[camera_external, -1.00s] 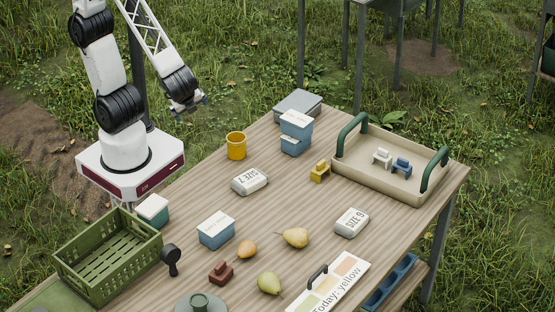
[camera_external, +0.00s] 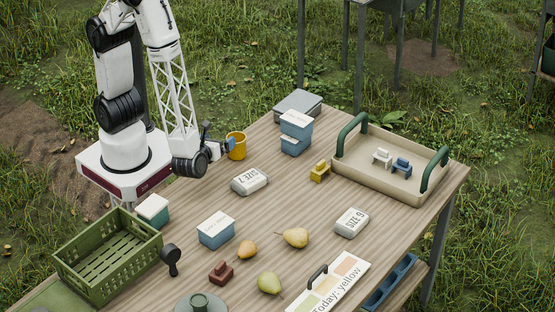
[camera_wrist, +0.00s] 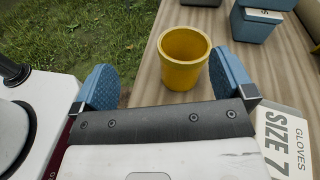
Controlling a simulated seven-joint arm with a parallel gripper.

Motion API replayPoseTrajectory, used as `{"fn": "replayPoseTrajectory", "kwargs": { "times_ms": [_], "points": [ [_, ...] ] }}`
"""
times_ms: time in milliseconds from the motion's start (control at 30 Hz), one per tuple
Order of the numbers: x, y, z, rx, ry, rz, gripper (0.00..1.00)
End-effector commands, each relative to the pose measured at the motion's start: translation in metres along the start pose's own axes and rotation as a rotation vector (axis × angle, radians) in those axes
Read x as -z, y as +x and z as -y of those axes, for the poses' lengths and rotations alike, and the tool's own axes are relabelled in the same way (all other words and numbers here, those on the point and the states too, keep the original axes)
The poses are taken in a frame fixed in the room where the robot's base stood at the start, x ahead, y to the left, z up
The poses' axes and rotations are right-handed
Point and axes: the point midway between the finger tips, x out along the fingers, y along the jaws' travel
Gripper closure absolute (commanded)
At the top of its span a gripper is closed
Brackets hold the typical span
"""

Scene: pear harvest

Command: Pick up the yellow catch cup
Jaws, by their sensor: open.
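The yellow catch cup (camera_external: 238,146) stands upright on the wooden table near its back left edge. In the wrist view the cup (camera_wrist: 182,74) is open at the top and looks empty. My gripper (camera_external: 222,145) is low beside the cup, on its left in the external view. In the wrist view my gripper (camera_wrist: 164,82) has its two blue fingers spread wide, with nothing held. The cup appears ahead of and partly between the fingers, nearer the right one. I cannot tell whether a finger touches it.
A white glove pack (camera_external: 250,180) marked SIZE 7 lies close to the cup. Blue boxes (camera_external: 295,133) and a grey box (camera_external: 298,103) stand to its right. A green crate (camera_external: 107,255) and a beige tray (camera_external: 370,179) are at the table's sides. Pears lie nearer the front.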

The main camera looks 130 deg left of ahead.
Motion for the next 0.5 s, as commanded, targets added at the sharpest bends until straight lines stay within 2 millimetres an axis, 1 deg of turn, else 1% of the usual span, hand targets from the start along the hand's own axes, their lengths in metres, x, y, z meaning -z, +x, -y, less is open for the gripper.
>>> {"fn": "replayPoseTrajectory", "kwargs": {
  "times_ms": [33,200,333,500],
  "points": [
    [0.010,0.001,0.001,0.033,0.033,0.025,0.00],
    [0.032,0.002,0.006,0.131,0.111,0.093,0.00],
    [0.042,0.002,0.009,0.174,0.141,0.118,0.00],
    [0.046,0.002,0.009,0.195,0.156,0.132,0.00]
  ]
}}
